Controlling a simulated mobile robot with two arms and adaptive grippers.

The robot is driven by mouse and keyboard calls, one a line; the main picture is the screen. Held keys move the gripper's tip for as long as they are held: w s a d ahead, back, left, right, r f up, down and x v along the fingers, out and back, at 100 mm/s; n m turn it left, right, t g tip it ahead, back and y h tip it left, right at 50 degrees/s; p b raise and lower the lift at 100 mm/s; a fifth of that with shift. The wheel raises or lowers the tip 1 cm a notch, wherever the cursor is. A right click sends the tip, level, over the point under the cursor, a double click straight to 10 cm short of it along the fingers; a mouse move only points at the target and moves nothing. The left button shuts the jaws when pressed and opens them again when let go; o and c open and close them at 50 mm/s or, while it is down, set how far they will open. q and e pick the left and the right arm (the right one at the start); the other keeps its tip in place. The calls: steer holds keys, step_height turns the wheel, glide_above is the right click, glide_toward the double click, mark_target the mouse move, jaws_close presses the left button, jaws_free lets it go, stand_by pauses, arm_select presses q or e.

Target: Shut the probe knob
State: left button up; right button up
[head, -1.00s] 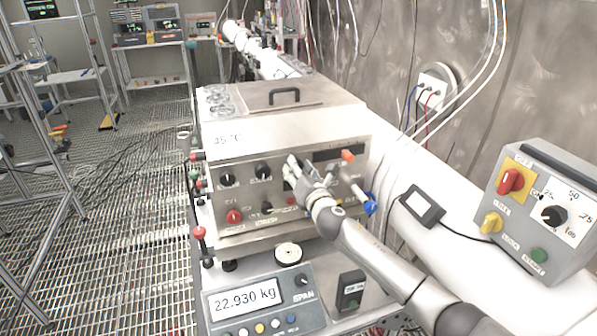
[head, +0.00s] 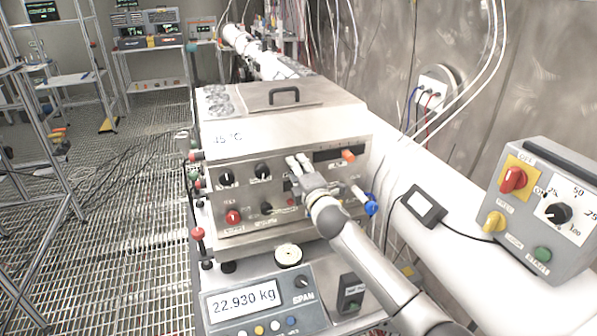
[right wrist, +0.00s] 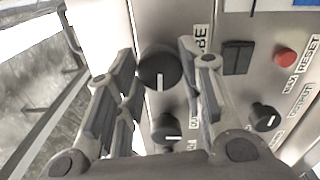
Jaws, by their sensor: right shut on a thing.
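The probe knob (right wrist: 159,66) is a round black knob with a white pointer line, beside a partly hidden label ending in "BE". Its line points down in the right wrist view. My right gripper (right wrist: 160,75) has one finger on each side of this knob and is shut on it. In the head view my right gripper (head: 298,162) is against the steel front panel (head: 240,190), and its fingers hide the knob. My left gripper is not in view.
Close by are a second black knob (right wrist: 167,128), a third (right wrist: 263,117), a black switch (right wrist: 237,57) and a red button (right wrist: 286,55). An orange handle (head: 348,155) and a blue one (head: 371,207) stick out right of my gripper. A scale display (head: 245,300) stands below.

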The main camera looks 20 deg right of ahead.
steer(key=m, duration=1.7)
steer(key=shift+f, duration=0.1)
stand_by(0.5)
steer(key=o, duration=1)
steer(key=shift+o, duration=0.2)
steer(key=s, duration=1.2)
steer(key=shift+d, duration=0.2)
